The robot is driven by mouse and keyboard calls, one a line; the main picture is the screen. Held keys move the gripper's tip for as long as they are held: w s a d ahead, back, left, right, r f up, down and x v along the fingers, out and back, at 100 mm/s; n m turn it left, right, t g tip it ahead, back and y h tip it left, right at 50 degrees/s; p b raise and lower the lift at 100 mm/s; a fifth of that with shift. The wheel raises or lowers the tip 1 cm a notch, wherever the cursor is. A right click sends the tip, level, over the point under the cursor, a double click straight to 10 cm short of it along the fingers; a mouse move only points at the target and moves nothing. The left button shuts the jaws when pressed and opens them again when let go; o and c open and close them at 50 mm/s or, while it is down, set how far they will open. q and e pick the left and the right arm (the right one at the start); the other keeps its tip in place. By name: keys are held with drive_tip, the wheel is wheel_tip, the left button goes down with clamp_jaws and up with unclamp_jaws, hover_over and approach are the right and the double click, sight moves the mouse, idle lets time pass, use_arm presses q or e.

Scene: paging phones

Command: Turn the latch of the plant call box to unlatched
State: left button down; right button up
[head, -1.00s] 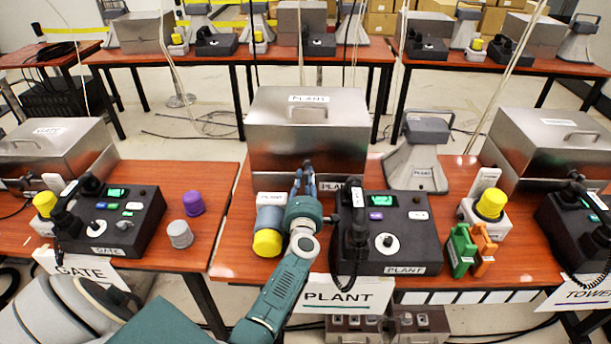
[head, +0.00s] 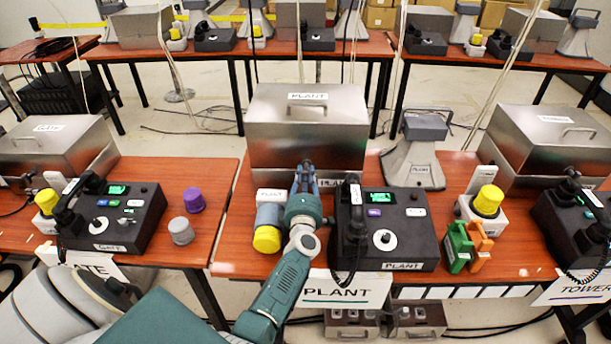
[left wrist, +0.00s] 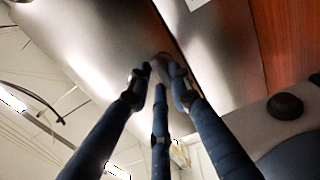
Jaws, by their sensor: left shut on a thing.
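The plant call box (head: 270,145) is a shiny metal case with a PLANT label and a handle on its lid, at the back of the middle table. My left gripper (head: 305,170) reaches to the lower front of this box. In the left wrist view, its fingers (left wrist: 157,72) are closed around a small metal latch (left wrist: 160,58) on the box's metal face. The fingers cover most of the latch, so I cannot tell its turn angle. My right gripper is not in view.
A grey horn speaker (head: 414,165) stands right of the box. Table space is tight here.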

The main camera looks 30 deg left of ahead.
use_arm(q)
drive_tip(key=c, duration=1.5)
unclamp_jaws()
drive_tip(key=shift+d, duration=0.1)
drive_tip(key=shift+c, duration=0.2)
drive_tip(key=v, duration=0.7)
drive_tip(key=shift+s, duration=0.3)
drive_tip(key=shift+d+f, duration=0.1)
